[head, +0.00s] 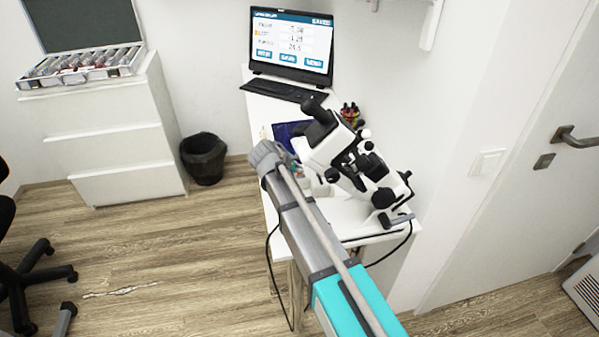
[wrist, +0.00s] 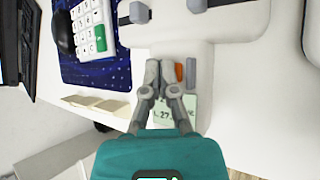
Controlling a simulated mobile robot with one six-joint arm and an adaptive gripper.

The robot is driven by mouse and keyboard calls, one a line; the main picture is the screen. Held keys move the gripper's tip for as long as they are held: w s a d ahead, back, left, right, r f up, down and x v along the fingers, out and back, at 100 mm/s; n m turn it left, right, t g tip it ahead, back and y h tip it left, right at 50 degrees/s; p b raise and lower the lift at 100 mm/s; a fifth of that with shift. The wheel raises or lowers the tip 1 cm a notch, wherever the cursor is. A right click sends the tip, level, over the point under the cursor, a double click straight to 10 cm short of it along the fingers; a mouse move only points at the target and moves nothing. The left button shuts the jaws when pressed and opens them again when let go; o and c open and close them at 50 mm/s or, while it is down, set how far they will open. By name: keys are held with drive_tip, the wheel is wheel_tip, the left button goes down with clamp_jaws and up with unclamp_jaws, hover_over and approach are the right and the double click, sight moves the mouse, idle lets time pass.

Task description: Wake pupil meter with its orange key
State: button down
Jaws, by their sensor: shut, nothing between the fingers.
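The pupil meter (wrist: 222,28) is a white device on the white table in the wrist view. Its orange key (wrist: 179,73) shows just right of my fingertips, with a grey key (wrist: 191,72) beside it. A pale green display (wrist: 190,108) with dark digits, partly reading 27, lies below the keys, partly hidden by my fingers. My gripper (wrist: 159,68) is shut and empty, its tips over the meter's body, close to the orange key's left side. I cannot tell whether they touch the meter. In the head view, my arm hides most of this area.
A calculator (wrist: 90,30) and a dark mouse (wrist: 63,33) lie on a blue mat (wrist: 112,75) to the left. In the head view, a white optical instrument (head: 335,150) stands close right of my arm, and a laptop (head: 291,45) stands behind.

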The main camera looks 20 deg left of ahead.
drive_tip(key=shift+r, duration=0.15)
drive_tip(key=shift+r+p, duration=0.75)
drive_tip(key=shift+p, duration=0.1)
drive_tip(key=shift+r+p, duration=2.5)
drive_tip(key=shift+p, duration=0.05)
drive_tip(key=shift+s+f, duration=0.1)
